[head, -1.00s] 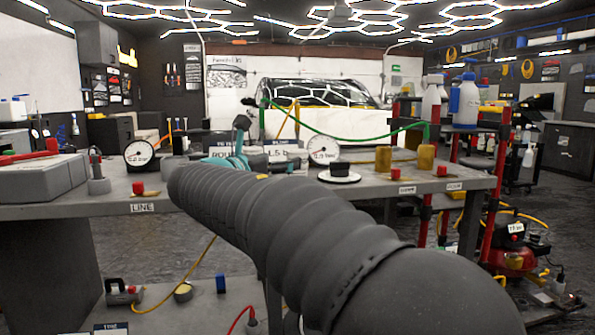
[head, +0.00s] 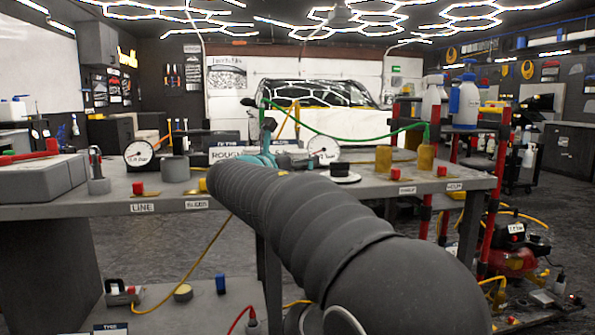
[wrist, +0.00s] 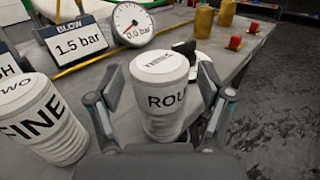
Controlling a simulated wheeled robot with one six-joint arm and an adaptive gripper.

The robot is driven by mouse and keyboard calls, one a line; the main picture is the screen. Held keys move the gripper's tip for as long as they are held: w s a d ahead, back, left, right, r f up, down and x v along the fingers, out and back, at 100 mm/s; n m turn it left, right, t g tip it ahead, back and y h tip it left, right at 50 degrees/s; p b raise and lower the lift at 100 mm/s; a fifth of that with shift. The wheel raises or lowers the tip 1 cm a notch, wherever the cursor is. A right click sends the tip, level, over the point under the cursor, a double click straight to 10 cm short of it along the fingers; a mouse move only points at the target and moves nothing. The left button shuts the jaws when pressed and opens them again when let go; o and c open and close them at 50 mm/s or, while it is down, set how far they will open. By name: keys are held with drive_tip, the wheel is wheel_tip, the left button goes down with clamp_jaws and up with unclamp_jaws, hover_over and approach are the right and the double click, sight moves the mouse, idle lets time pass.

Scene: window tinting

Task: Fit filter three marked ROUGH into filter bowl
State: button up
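In the wrist view a white ribbed filter (wrist: 163,100) stands upright, its top reading THREE and its side showing "ROU". My gripper (wrist: 160,95) is open, with one finger on each side of this filter and visible gaps between. In the head view my gripper (head: 262,160) shows as teal parts past my arm, which hides the filter. A second white filter (wrist: 40,120), marked TWO and FINE, stands to the left. A dark grey cylinder (head: 175,169) on the bench at left may be the filter bowl; I cannot be sure.
A gauge (wrist: 133,24) and a "BLOW 1.5 bar" sign (wrist: 80,42) stand behind the filters. A black-and-white round piece (head: 340,171) sits on the bench (head: 400,184). Another gauge (head: 138,154), red-topped pieces and a grey case (head: 40,178) occupy the bench.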

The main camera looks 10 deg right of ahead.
drive_tip(key=c, duration=1.1)
drive_tip(key=shift+c, duration=0.2)
drive_tip(key=shift+r, duration=0.15)
